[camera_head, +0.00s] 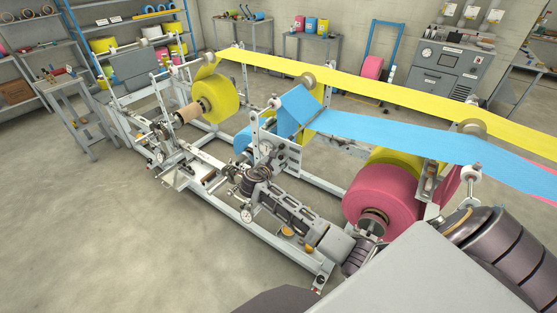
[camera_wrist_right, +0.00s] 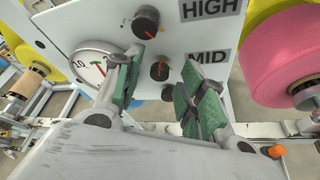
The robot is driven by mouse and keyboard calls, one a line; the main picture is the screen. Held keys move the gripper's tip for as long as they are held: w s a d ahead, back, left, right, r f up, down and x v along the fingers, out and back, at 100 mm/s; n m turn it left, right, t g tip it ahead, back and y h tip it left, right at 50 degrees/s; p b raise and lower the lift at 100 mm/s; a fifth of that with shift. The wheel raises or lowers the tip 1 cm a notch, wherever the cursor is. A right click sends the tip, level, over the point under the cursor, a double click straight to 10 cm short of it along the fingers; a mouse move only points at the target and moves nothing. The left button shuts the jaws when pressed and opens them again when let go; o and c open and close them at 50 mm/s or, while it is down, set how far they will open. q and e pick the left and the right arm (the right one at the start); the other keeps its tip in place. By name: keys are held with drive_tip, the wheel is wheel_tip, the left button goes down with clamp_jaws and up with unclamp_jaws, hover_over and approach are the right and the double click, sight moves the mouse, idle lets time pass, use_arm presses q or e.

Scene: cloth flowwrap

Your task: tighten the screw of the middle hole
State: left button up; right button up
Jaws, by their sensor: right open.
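In the right wrist view a pale upright panel (camera_wrist_right: 88,22) carries round dark screws with red marks. The middle screw (camera_wrist_right: 159,71) sits beside the MID label (camera_wrist_right: 208,57). The upper screw (camera_wrist_right: 146,21) sits beside the HIGH label (camera_wrist_right: 208,8). In the head view my right gripper (camera_head: 264,172) is at the machine's central panel (camera_head: 283,154). My left gripper is not in view.
A dial gauge (camera_wrist_right: 93,62) is close to the left finger. A pink roll (camera_wrist_right: 285,62) is at right. In the head view, blue film (camera_head: 400,135) and yellow film (camera_head: 370,87) run above the machine. A grey cabinet (camera_head: 450,68) stands behind. The floor at left is clear.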

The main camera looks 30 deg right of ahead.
drive_tip(key=shift+d, duration=0.1)
drive_tip(key=shift+w, duration=0.1)
clamp_jaws()
